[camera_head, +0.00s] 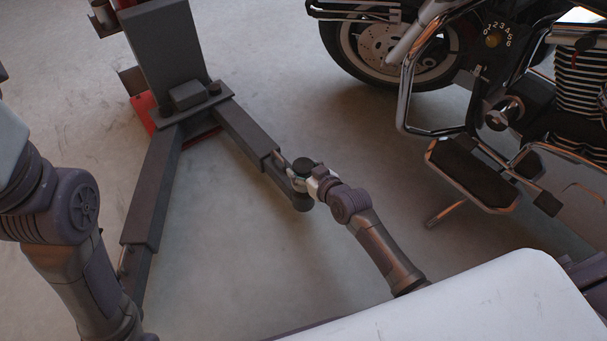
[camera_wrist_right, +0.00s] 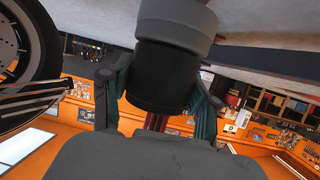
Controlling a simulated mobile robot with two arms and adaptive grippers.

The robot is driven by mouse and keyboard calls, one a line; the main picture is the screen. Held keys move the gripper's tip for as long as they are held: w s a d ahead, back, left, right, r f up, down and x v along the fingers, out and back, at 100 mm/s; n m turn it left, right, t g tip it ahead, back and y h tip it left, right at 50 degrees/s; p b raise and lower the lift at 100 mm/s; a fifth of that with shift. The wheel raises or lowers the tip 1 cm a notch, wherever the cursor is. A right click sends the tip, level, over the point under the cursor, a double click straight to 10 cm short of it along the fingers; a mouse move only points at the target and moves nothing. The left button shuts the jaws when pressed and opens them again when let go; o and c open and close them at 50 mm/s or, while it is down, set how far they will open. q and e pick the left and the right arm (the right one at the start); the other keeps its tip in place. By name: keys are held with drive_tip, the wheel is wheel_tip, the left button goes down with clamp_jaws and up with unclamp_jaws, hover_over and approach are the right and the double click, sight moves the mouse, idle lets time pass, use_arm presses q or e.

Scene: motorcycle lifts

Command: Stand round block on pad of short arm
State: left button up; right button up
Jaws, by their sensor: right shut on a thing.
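The round block (camera_head: 304,164) is a short black cylinder. My right gripper (camera_head: 298,176) is shut on it, just above the end of the near lift arm (camera_head: 246,137) on the right. The round dark pad (camera_head: 302,204) shows at that arm's end, partly hidden by the gripper. In the right wrist view the block (camera_wrist_right: 155,78) sits between the two fingers. Its far end meets or overlaps a wider grey round piece (camera_wrist_right: 178,22), which looks like the pad. I cannot tell whether they touch. My left gripper is outside the frames.
The dark lift post (camera_head: 165,55) stands at the back left, with another lift arm (camera_head: 152,200) reaching toward me. A motorcycle (camera_head: 470,165) with chrome bars and a footboard stands at right. Grey floor is clear between the two lift arms.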

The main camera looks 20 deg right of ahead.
idle(0.3)
drive_tip(key=o, duration=1.2)
drive_tip(key=shift+f, duration=0.1)
drive_tip(key=shift+o, duration=0.2)
